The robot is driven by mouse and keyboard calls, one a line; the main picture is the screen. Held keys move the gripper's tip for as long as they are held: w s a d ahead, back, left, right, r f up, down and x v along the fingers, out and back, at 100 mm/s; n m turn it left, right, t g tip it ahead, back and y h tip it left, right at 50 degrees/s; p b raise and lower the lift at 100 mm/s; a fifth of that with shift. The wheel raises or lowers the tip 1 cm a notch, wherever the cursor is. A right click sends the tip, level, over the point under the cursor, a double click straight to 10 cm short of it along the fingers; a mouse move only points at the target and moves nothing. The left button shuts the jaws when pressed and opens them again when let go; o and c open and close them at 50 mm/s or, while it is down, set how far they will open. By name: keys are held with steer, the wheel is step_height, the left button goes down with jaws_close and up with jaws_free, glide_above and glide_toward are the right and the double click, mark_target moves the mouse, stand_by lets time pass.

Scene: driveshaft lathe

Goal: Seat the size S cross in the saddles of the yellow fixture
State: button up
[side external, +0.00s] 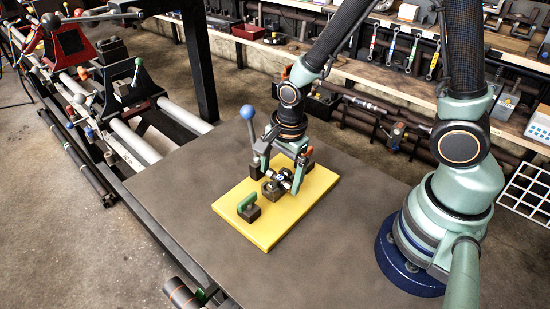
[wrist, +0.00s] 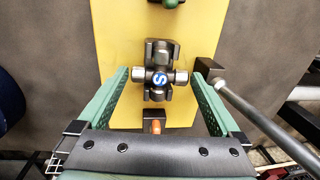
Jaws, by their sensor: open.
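The size S cross (wrist: 159,77) has a blue disc with a white S at its middle and bright caps to left and right. It sits over the dark saddles (wrist: 158,46) of the yellow fixture (wrist: 112,32), its other two arms lined up with them. I cannot tell how deep they sit. In the side view the cross (side external: 284,176) is low over the yellow fixture (side external: 250,232), partly hidden by my fingers. My gripper (wrist: 161,75) is open, with one finger on each side of the cross and a visible gap at each cap. It points down in the side view (side external: 284,170).
A green-handled clamp (side external: 247,205) stands on the fixture's near part. A lever with a blue ball (side external: 247,113) rises beside my gripper, and its rod (wrist: 250,115) lies right of my fingers.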

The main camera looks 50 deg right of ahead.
steer(key=c, duration=1.5)
steer(key=shift+r, duration=0.1)
step_height(320, 180, up, 19)
steer(key=g, duration=0.1)
glide_above(279, 177)
step_height(279, 177, down, 10)
